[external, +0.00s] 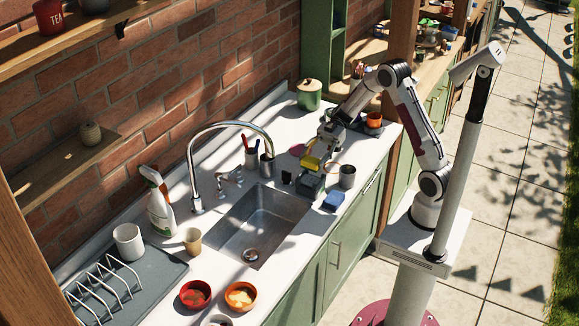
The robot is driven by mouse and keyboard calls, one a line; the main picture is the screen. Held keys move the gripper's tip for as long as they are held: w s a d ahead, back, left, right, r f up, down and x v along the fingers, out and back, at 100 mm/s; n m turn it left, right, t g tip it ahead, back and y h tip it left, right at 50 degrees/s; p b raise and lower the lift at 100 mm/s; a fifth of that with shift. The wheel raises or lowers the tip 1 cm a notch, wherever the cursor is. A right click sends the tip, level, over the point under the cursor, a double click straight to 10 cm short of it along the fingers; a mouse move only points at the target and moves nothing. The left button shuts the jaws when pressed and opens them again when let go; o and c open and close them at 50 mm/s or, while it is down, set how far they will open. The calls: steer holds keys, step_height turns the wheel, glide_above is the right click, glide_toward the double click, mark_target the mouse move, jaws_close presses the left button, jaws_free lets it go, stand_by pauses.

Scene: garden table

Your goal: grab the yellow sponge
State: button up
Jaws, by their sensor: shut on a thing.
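The yellow sponge (310,162) is at my gripper (313,158), above the white counter to the right of the sink. My gripper points down and is shut on the sponge. The sponge appears to be held just over a dark grey block-like holder (311,184); I cannot tell whether the two touch. The fingertips are small and partly hidden in this view.
A pen cup (251,157) and the faucet (195,180) are to the left, beside the sink (262,222). A green canister (309,95) stands behind.

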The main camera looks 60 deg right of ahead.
steer(key=shift+r, duration=1.95)
